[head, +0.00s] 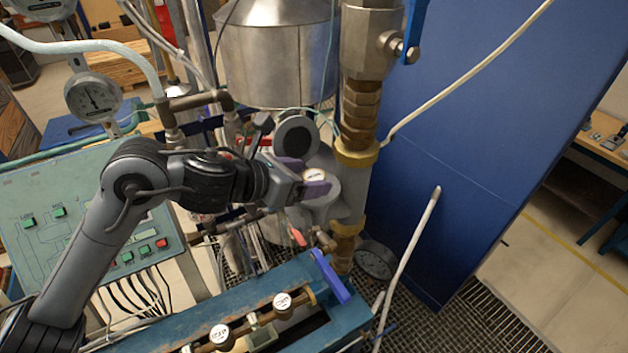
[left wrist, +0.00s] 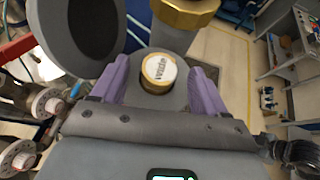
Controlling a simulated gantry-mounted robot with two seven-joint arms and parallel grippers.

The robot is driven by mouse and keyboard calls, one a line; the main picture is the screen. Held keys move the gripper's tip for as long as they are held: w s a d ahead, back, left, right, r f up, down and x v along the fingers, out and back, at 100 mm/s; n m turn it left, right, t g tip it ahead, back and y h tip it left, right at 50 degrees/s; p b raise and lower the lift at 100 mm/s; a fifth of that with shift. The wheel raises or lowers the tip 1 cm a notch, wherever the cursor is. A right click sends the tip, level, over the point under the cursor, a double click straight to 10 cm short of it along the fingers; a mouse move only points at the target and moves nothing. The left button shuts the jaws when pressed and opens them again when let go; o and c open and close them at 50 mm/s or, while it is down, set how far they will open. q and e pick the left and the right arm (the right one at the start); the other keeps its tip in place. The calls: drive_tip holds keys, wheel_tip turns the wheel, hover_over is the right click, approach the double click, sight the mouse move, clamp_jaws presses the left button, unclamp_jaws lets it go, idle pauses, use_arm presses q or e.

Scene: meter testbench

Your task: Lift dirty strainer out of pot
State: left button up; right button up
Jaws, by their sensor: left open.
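The dirty strainer (head: 314,174) shows as a small round piece with a white labelled top. In the left wrist view the strainer (left wrist: 158,70) has a brass-coloured rim and sits in the grey pot (left wrist: 161,100). The pot (head: 347,200) is part of the vertical pipe line, and its round lid (head: 296,136) stands open; the lid (left wrist: 84,35) is at the upper left in the wrist view. My left gripper (head: 307,176) is open at the pot. Its purple fingers (left wrist: 160,66) stand on either side of the strainer, with visible gaps. The strainer's lower part is hidden. My right gripper is out of view.
A brass-collared pipe (head: 357,150) rises right beside the pot. A metal tank (head: 275,55) hangs behind. Below is a blue bench (head: 190,305) with several white-labelled pieces and a blue handle (head: 331,277). A blue wall panel (head: 470,120) stands to the right.

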use_arm(q)
drive_tip(key=shift+w+d+f, duration=0.1)
drive_tip(key=shift+d, duration=0.05)
drive_tip(key=c, duration=1.1)
drive_tip(key=shift+c, duration=0.6)
